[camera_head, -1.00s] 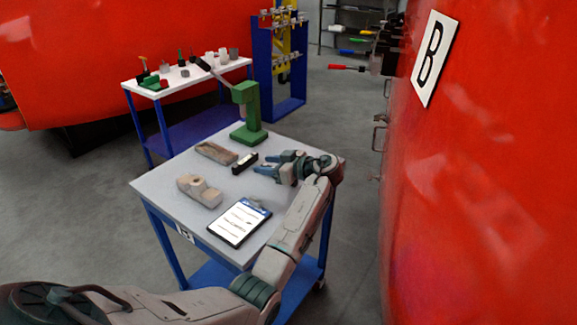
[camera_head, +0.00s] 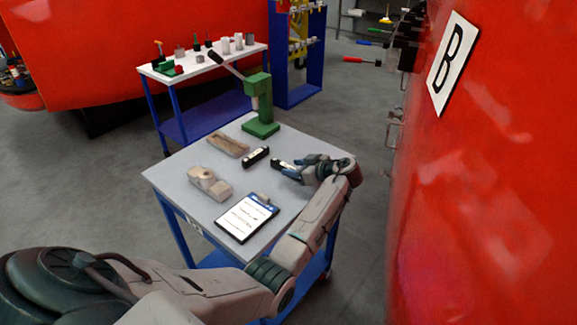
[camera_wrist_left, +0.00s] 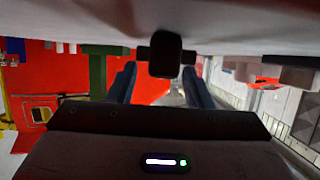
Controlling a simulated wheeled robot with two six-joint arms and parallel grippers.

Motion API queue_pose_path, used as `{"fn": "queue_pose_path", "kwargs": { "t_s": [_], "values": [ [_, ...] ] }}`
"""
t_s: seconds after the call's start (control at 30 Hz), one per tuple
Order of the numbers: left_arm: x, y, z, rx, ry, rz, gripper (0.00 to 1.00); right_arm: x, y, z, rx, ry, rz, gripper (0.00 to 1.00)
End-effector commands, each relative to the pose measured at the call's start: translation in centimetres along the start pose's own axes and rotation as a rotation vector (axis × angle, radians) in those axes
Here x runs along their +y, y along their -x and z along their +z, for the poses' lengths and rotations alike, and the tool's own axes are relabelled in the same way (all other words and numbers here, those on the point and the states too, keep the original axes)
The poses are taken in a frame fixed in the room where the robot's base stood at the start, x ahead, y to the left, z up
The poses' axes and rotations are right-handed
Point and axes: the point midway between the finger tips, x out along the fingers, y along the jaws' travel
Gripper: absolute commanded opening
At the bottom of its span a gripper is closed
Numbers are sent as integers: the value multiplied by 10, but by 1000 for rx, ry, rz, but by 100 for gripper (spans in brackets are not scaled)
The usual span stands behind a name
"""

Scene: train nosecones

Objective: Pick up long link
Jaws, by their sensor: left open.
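Two black links with white labels lie on the table's far half. One link (camera_head: 256,157) lies clear, left of my gripper. The other link (camera_head: 283,165) is at my left gripper's fingertips and partly hidden by them, so I cannot tell which is longer. My left gripper (camera_head: 291,168) is open, low over the table, pointing left. The left wrist view is upside down. There a black block (camera_wrist_left: 165,55) shows between the blue fingers (camera_wrist_left: 159,70), with a crosswise dark bar behind it. The fingers do not appear closed on it. My right gripper is not in view.
The grey table (camera_head: 178,172) also holds a green press (camera_head: 261,105), a brown tray-like part (camera_head: 228,145), a beige block (camera_head: 209,184) and a clipboard (camera_head: 246,217). A red wall (camera_head: 500,190) stands to the right. A white-topped cart (camera_head: 215,58) is behind.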

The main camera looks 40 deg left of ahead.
Motion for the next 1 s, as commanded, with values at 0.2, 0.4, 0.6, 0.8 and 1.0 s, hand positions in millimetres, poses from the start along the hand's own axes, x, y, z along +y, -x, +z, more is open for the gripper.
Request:
{"fn": "queue_pose_path", "kwargs": {
  "t_s": [0.2,0.4,0.6,0.8,1.0],
  "values": [
    [0,-20,-1,1,0,0,45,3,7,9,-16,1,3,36],
    [0,-20,0,0,1,1,45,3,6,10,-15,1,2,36],
    [0,-20,0,0,1,1,6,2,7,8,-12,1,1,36],
    [0,-20,-1,1,2,1,0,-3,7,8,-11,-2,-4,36],
    [0,-17,-7,2,4,1,0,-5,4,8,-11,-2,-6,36]
  ]
}}
